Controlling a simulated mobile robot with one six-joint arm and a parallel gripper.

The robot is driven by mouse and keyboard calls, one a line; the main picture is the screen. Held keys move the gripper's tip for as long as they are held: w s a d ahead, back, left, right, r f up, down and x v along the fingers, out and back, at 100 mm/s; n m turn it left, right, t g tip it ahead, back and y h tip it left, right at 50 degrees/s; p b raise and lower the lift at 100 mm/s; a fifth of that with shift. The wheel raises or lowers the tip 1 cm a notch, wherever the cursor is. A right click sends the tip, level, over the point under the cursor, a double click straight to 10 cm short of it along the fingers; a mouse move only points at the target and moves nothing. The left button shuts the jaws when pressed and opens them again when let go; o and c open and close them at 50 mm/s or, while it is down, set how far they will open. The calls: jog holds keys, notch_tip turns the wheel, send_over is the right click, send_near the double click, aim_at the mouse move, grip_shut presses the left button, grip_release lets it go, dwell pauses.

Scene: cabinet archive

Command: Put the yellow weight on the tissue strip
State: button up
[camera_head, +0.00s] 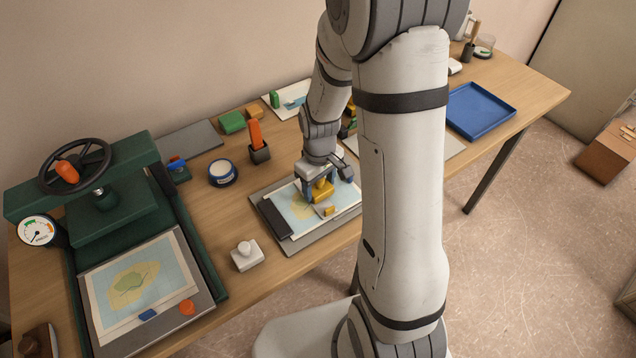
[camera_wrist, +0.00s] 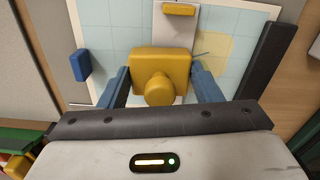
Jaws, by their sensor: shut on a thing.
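The yellow weight (camera_wrist: 161,66) is a block with a round knob, between the two blue fingers of my gripper (camera_wrist: 160,80) in the wrist view. My gripper (camera_head: 322,188) is shut on it, over the map sheet (camera_head: 291,207) in the head view. The weight (camera_head: 322,192) is partly hidden by the fingers there. A pale strip (camera_wrist: 178,28), probably the tissue strip, lies on the map just beyond the weight, with a small yellow piece (camera_wrist: 185,9) on it. The weight covers its near end in the picture. I cannot tell whether the weight touches the sheet.
A dark bar (camera_head: 274,217) lies along the map's left edge. A blue block (camera_wrist: 80,66) is beside the left finger in the wrist view. A white knobbed block (camera_head: 246,256), a round blue tin (camera_head: 222,173) and a green press (camera_head: 110,215) stand to the left. A blue tray (camera_head: 481,110) is at right.

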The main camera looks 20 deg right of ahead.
jog(key=shift+f, duration=0.1)
jog(key=o, duration=1.4)
notch_tip(320, 180, up, 11)
jog(key=shift+f+b, duration=0.1)
jog(key=shift+b, duration=0.2)
jog(key=shift+s+r, duration=0.1)
jog(key=shift+r, duration=0.65)
jog(key=s+r+m+t, duration=0.3)
jog(key=s+r+m, duration=0.2)
jog(key=s, duration=0.9)
notch_tip(320, 180, up, 3)
jog(key=shift+r, duration=0.15)
